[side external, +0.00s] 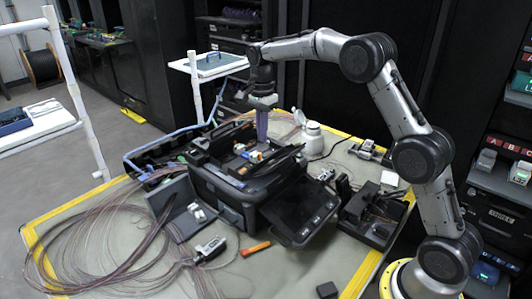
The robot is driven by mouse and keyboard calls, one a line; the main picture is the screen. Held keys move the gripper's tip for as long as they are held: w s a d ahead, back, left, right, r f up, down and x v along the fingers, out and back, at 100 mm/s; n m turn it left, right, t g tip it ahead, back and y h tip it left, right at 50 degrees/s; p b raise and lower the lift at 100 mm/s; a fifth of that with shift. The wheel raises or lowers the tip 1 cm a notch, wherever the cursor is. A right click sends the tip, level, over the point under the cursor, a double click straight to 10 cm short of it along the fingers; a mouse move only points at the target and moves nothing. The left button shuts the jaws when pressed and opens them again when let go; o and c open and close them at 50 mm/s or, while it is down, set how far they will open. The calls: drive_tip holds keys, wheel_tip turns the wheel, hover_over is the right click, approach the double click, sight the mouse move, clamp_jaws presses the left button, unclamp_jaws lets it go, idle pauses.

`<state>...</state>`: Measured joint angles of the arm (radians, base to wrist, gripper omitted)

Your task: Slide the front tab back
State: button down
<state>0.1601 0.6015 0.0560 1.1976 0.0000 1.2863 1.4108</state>
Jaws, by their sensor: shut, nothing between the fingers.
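The black fusion splicer (222,190) stands on the work table with its lid up and its inner work area exposed. Small white, orange and blue parts show inside it. I cannot pick out the front tab for certain at this size. My gripper (262,138) points straight down over the splicer's open top, its purple fingers together and empty. The fingertips are close to the small parts inside. Whether they touch anything there cannot be told.
The splicer's screen (298,205) tilts out at its front right. Loose fibre coils (95,240) cover the table's left.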

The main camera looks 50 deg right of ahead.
drive_tip(key=shift+d+r, duration=0.1)
drive_tip(key=shift+r, duration=1.15)
drive_tip(key=shift+r, duration=0.1)
drive_tip(key=s+a+r+t, duration=0.25)
drive_tip(key=s+r, duration=0.25)
drive_tip(key=r, duration=0.5)
drive_tip(key=s+a+r+n+t, duration=0.1)
drive_tip(key=s+a+r+n, duration=0.15)
drive_tip(key=s, duration=0.35)
drive_tip(key=s+a+r+n, duration=0.1)
drive_tip(key=s+r+n, duration=0.1)
drive_tip(key=s+r, duration=0.3)
drive_tip(key=s+a+f+n+t, duration=0.1)
drive_tip(key=s+f+n, duration=0.1)
drive_tip(key=s, duration=0.5)
drive_tip(key=s+a+f+n+t, duration=0.1)
drive_tip(key=s+f+n, duration=0.2)
drive_tip(key=s, duration=0.3)
drive_tip(key=s+f+n, duration=0.6)
drive_tip(key=f+n, duration=0.2)
drive_tip(key=shift+s+a+f, duration=0.3)
drive_tip(key=shift+f, duration=0.05)
